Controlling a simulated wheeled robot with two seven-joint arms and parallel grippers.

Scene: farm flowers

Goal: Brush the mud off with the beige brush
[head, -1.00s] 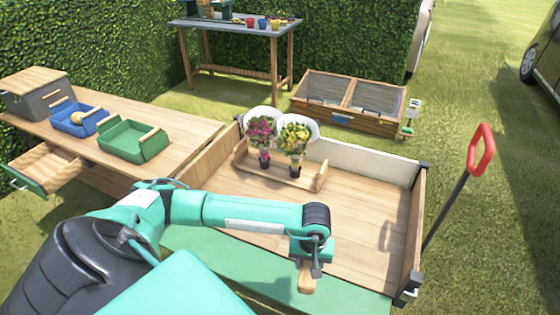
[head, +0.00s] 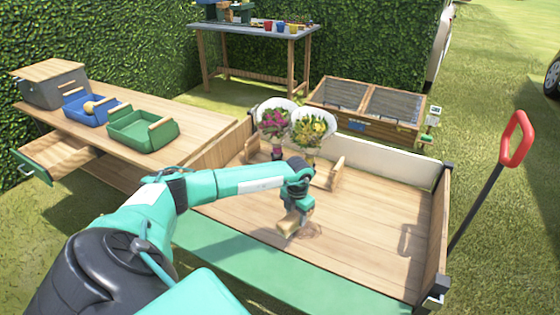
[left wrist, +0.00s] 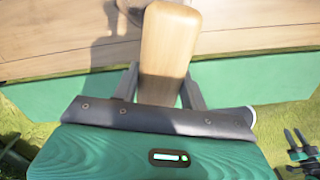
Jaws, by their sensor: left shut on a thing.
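My left gripper (head: 296,207) is shut on the beige brush (head: 288,226), over the front part of the wooden cart bed (head: 375,240). In the left wrist view the brush's pale wooden body (left wrist: 170,45) sticks out between the two dark fingers (left wrist: 160,92). Its bristles are hidden there. A faint brown patch, which looks like mud (head: 309,231), lies on the boards just right of the brush. I cannot tell whether the brush touches the boards.
Two wrapped bouquets, pink (head: 273,124) and yellow (head: 312,128), stand in a wooden holder (head: 337,172) at the cart's back left. A side bench (head: 195,125) holds blue (head: 84,108) and green (head: 143,131) trays. The cart's right bed is clear; its red handle (head: 517,138) rises at right.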

